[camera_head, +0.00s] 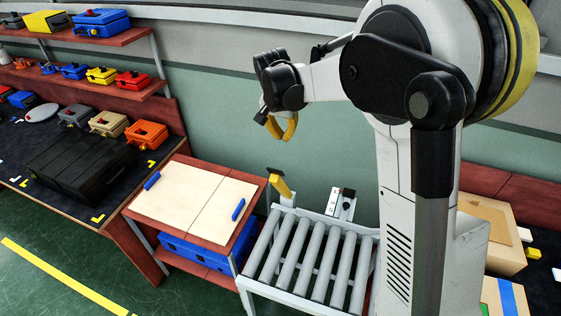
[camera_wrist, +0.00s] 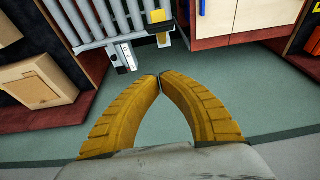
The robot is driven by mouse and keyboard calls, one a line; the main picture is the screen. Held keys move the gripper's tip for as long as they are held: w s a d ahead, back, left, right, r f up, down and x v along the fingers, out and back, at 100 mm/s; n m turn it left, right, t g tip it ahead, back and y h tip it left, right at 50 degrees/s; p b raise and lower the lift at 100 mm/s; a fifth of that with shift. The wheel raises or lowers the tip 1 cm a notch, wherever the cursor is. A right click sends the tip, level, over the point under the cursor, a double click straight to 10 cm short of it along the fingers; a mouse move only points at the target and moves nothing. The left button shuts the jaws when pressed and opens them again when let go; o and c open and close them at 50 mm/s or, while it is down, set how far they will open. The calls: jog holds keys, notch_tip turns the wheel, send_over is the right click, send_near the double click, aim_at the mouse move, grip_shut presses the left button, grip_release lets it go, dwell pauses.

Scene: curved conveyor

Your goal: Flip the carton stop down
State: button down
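The carton stop (camera_head: 280,185) is a yellow plate with a dark top edge. It stands up, slightly tilted, at the back left corner of the roller conveyor (camera_head: 313,253), beside the wood-topped table. It also shows in the wrist view (camera_wrist: 160,27), at the end of the rollers, top centre. My gripper (camera_head: 278,135) hangs above and behind the conveyor in the head view, apart from the stop. In the wrist view its two yellow fingers (camera_wrist: 160,78) come together at the tips with nothing between them.
A small white device (camera_head: 342,203) stands at the conveyor's back edge. The table (camera_head: 192,200) with two blue handles adjoins the conveyor on the left. A cardboard box (camera_head: 492,235) is at the right. A green wall lies behind; the air above the rollers is clear.

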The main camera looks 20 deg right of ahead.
notch_tip(320, 180, down, 11)
jog(key=shift+w+f+b, duration=0.1)
jog(key=shift+b, duration=0.3)
jog(key=shift+s+a+f, duration=0.2)
jog(key=shift+s+a, duration=0.05)
jog(key=shift+s, duration=0.05)
